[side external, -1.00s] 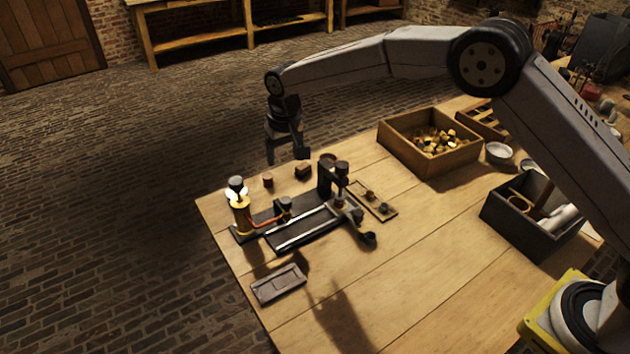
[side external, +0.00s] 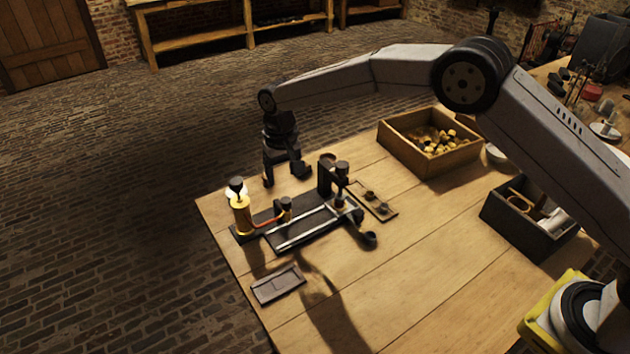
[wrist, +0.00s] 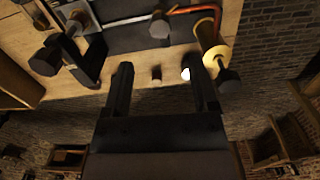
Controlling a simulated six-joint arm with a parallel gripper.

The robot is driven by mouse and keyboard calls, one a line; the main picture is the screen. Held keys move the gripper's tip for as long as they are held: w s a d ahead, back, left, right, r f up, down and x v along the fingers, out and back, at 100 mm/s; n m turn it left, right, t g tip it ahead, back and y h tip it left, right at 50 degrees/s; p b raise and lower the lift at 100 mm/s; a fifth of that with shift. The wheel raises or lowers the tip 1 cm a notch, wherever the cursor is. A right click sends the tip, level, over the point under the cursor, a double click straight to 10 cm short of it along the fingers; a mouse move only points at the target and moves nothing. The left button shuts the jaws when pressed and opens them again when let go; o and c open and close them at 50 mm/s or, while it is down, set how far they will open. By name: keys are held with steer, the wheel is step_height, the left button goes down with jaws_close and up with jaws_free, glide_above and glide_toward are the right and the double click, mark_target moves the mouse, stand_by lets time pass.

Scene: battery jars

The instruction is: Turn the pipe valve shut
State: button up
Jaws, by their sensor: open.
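My gripper (side external: 286,174) is open, low at the table's far edge behind the pipe rig; its two fingers also show in the wrist view (wrist: 162,72). The rig has a black base plate (side external: 297,238), pale metal rails, an orange pipe (side external: 266,223) and a brass cylinder (side external: 242,216) with a glowing top and dark knob. The cylinder is also in the wrist view (wrist: 216,52), just beyond the right finger. A black bracket (side external: 325,177) stands at the rig's right. I cannot tell which part is the valve.
A wooden crate of brass pieces (side external: 408,144) stands at the back right, a dark bin (side external: 500,222) at the right. A small board with parts (side external: 388,212) lies beside the rig. A flat tray (side external: 265,292) lies in front. The front middle table is clear.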

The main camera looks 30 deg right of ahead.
mark_target(286, 200)
steer(key=shift+f, duration=3.8)
jaws_close()
